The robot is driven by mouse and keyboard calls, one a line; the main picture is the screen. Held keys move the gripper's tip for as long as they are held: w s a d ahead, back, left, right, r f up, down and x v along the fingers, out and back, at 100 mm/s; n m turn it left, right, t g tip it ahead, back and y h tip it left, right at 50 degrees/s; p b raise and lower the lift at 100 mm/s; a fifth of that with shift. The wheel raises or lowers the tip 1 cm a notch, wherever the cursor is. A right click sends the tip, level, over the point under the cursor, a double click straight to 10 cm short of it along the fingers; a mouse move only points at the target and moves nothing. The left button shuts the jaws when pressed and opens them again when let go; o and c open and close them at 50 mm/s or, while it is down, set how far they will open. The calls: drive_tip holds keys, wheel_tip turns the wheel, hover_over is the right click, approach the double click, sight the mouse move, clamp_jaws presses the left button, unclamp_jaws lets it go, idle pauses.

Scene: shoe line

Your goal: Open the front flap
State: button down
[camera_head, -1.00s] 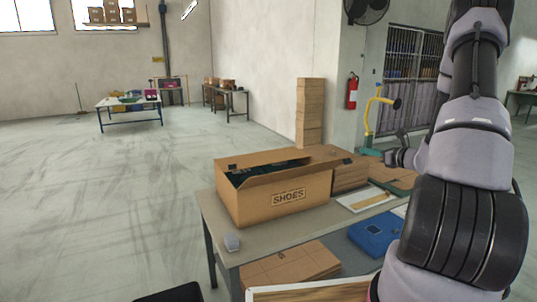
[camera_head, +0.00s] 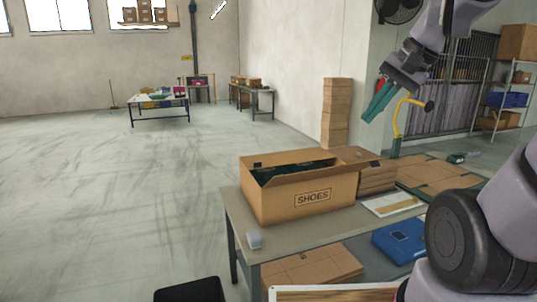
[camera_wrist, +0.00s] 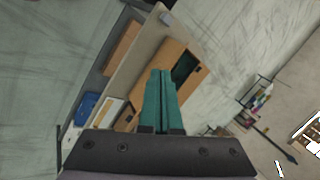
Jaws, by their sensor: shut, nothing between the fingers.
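The cardboard box (camera_head: 285,207) marked SHOES stands on the table (camera_head: 237,214) in the head view. Its front flap (camera_head: 318,176) slants over the top along the front edge, leaving a gap that shows a dark inside. In the wrist view the box (camera_wrist: 171,54) lies beyond my fingers, with a dark opening at its right. My gripper (camera_head: 372,111) has green fingers and is raised above and to the right of the box, apart from it. The fingers lie together and hold nothing; they also show in the wrist view (camera_wrist: 160,90).
Flat cardboard pieces (camera_head: 440,174) lie right of the box. A white-and-tan board (camera_head: 392,203) and a blue case (camera_head: 400,240) are at the right front. A small grey item (camera_head: 254,240) sits at the table's left front. A tall carton stack (camera_head: 336,113) stands behind.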

drive_tip(key=s+r+n, duration=0.1)
drive_tip(key=s+d+r+n+t+h, duration=0.1)
drive_tip(key=s+h, duration=0.1)
drive_tip(key=shift+s+d+r+n+t, duration=0.4)
drive_tip(key=c, duration=1.2)
unclamp_jaws()
drive_tip(key=shift+s+d+r, duration=0.1)
drive_tip(key=shift+s+d, duration=0.05)
drive_tip(key=shift+s, duration=0.05)
drive_tip(key=shift+c, duration=0.2)
drive_tip(key=o, duration=0.9)
drive_tip(key=shift+d+t, duration=0.1)
drive_tip(key=shift+t, duration=0.2)
drive_tip(key=w+a+f+m+g+y, duration=0.1)
drive_tip(key=w+f+m+g+y, duration=0.1)
drive_tip(key=w+f+m+y, duration=0.45)
drive_tip(key=w+a+f+m+g+y, duration=0.1)
drive_tip(key=w+f+m+g+y, duration=0.15)
drive_tip(key=w, duration=0.65)
drive_tip(key=m+t+h, duration=0.5)
drive_tip(key=m+t, duration=0.9)
drive_tip(key=m, duration=0.5)
approach(376, 165)
drive_tip(key=x, duration=0.8)
clamp_jaws()
